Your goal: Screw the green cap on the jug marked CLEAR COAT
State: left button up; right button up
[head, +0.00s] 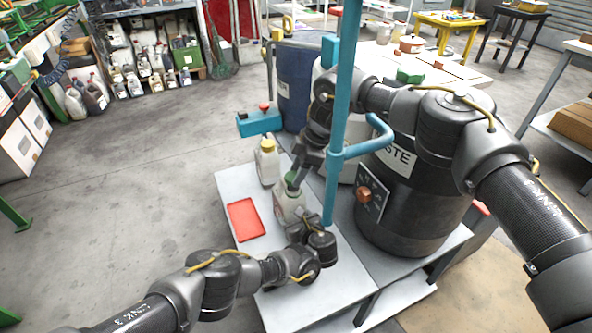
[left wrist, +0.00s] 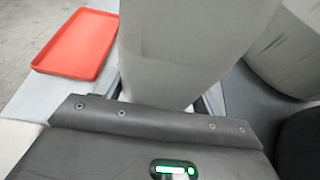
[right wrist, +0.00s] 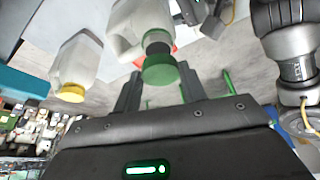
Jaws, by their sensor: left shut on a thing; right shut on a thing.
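A pale jug (head: 288,208) stands on the grey bench; its marking is not readable. My left gripper (head: 302,222) is shut on the jug's body, which fills the middle of the left wrist view (left wrist: 185,45). The green cap (right wrist: 160,70) sits between the fingers of my right gripper (right wrist: 160,88), which is shut on it. The cap is at the jug's dark neck (right wrist: 157,46), in line with it; I cannot tell whether the threads are engaged. In the head view the green cap (head: 291,180) is partly hidden by my right gripper.
A second jug with a yellow cap (head: 267,162) stands behind the held jug. A red tray (head: 245,220) lies to the left. A teal post (head: 340,110) and a black waste drum (head: 400,205) stand close on the right. A blue drum (head: 295,85) is behind.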

aim_at(289, 202)
jog(key=shift+f, duration=0.4)
jog(key=shift+f, duration=0.1)
jog(key=shift+f, duration=0.8)
jog(key=shift+f, duration=0.5)
pick_arm(q)
jog(key=c, duration=0.5)
pick_arm(e)
jog(key=o, duration=0.6)
jog(key=shift+c, duration=0.2)
jog(key=o, duration=0.4)
jog(key=shift+c, duration=0.2)
